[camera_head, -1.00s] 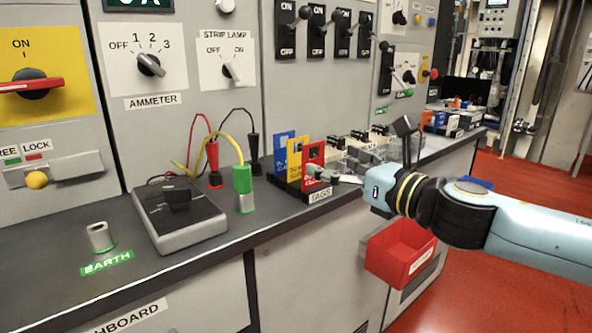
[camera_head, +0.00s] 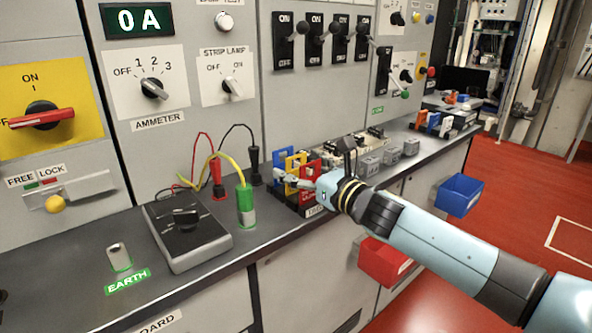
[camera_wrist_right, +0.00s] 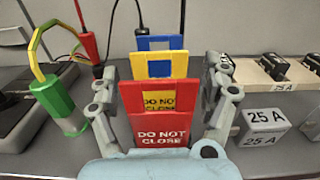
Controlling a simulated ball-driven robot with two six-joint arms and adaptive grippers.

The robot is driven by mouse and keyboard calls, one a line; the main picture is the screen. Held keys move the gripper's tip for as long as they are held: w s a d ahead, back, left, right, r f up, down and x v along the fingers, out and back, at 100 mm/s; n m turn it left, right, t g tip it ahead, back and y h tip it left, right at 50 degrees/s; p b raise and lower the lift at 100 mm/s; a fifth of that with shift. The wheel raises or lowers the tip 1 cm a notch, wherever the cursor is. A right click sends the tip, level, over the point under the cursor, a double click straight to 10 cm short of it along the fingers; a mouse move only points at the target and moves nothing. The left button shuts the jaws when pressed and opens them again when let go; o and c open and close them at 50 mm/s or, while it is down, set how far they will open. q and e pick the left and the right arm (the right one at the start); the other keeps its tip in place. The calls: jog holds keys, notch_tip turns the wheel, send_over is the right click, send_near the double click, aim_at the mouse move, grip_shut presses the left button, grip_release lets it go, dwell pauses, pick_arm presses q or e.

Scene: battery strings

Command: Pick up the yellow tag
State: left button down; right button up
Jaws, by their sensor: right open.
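The yellow tag (camera_head: 292,161) stands upright in the tag rack, between a blue tag (camera_head: 282,154) and a red tag (camera_head: 311,167). In the right wrist view the yellow tag (camera_wrist_right: 176,64) rises behind the red tag (camera_wrist_right: 160,133), and the blue tag (camera_wrist_right: 142,44) is behind it. My left gripper is out of view.
A green plug (camera_head: 246,203) with a yellow lead stands left of the rack, near a black test box (camera_head: 187,235). Grey 25 A fuse blocks (camera_wrist_right: 264,117) sit close on the right. A red bin (camera_head: 384,263) hangs below the bench edge.

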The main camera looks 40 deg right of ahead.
jog(key=shift+w+a, duration=0.1)
jog(key=shift+w, duration=0.7)
jog(key=shift+c, duration=0.4)
jog(key=c, duration=1)
jog(key=shift+r, duration=0.1)
notch_tip(320, 180, up, 9)
jog(key=p, duration=0.8)
jog(key=shift+r, duration=0.1)
jog(key=shift+r+p, duration=0.3)
jog(key=c, duration=0.4)
